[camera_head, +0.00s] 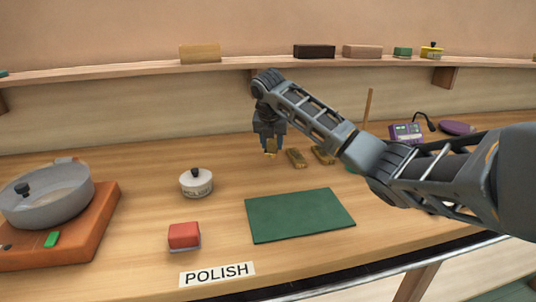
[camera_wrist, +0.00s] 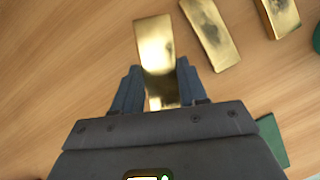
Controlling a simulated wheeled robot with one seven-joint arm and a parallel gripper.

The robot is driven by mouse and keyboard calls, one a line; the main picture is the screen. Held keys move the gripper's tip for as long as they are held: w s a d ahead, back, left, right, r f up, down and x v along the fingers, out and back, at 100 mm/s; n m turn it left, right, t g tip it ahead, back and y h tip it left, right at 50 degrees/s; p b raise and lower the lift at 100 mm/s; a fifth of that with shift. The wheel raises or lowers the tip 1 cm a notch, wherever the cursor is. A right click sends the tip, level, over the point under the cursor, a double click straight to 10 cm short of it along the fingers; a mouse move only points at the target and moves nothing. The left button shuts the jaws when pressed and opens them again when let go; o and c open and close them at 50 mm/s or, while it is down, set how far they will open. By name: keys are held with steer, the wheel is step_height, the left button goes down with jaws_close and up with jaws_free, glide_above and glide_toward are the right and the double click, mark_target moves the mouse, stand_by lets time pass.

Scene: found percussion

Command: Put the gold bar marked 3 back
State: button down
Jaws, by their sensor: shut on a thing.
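My gripper (camera_head: 270,147) is shut on a gold bar (camera_head: 270,148) above the back middle of the wooden bench. In the wrist view the held gold bar (camera_wrist: 156,50) stands out between the two fingers, with one end past the tips. Its marking cannot be read. Another gold bar (camera_head: 296,158) lies just right of my gripper, and a further gold bar (camera_head: 323,155) lies beyond it, partly behind my arm. In the wrist view these two bars (camera_wrist: 210,32) (camera_wrist: 281,12) lie on the wood to the right, with dark smudges on top. No number shows clearly.
A green mat (camera_head: 299,215) lies in front. A white lidded pot (camera_head: 196,182), a red block (camera_head: 184,236) and a POLISH label (camera_head: 217,274) are to its left. A pan on an orange base (camera_head: 70,235) stands far left. A purple device (camera_head: 406,133) stands back right.

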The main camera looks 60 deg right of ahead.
mark_target(268, 164)
steer(key=shift+w+a+f, duration=0.25)
steer(key=shift+w+f, duration=0.05)
steer(key=shift+w, duration=0.25)
steer(key=shift+f, duration=2)
steer(key=shift+f, duration=0.1)
steer(key=c, duration=0.6)
jaws_free()
steer(key=v, duration=1.2)
steer(key=shift+a, duration=0.1)
